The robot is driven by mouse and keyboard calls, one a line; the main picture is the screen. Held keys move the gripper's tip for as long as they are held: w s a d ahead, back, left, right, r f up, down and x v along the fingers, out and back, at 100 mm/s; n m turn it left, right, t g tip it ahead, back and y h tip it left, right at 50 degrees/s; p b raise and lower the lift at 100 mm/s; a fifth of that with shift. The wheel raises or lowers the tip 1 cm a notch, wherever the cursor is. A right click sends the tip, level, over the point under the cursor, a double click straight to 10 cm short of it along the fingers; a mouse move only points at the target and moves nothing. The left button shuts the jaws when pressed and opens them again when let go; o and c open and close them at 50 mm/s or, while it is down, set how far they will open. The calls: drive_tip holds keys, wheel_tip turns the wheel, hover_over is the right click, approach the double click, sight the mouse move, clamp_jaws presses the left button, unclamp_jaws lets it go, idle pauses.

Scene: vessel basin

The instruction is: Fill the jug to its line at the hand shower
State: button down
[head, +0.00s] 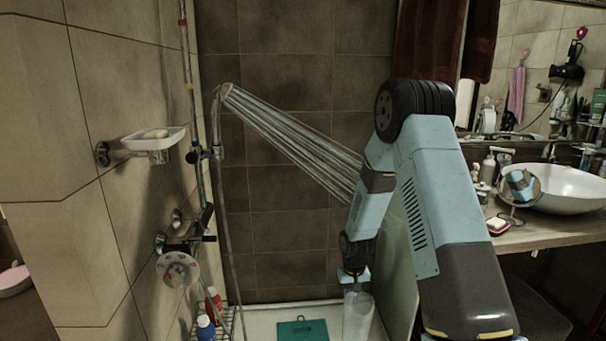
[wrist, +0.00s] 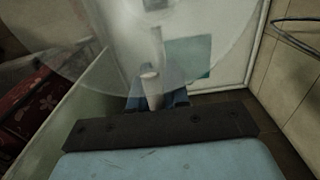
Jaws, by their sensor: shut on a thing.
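The hand shower (head: 226,92) hangs in its holder on the riser rail at upper left in the head view. Several straight streams of water (head: 295,143) run from it down to the right and pass out of sight behind my arm. The jug (head: 357,316) is clear and stands out low at the shower tray, below my gripper (head: 354,277). My gripper is shut on the jug's upper part. In the wrist view the jug (wrist: 95,42) is a large see-through round shape. Its line and water level cannot be made out.
The mixer (head: 178,268) is on the left wall, below a soap dish (head: 155,140). Red and blue bottles (head: 206,327) stand in a wire rack at lower left. A green square (head: 303,331) lies on the shower tray (head: 258,320). A glass panel (head: 398,265) and the basin (head: 560,187) are to the right.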

drive_tip(key=shift+w+r, duration=0.1)
drive_tip(key=shift+w, duration=0.25)
drive_tip(key=shift+d, duration=0.15)
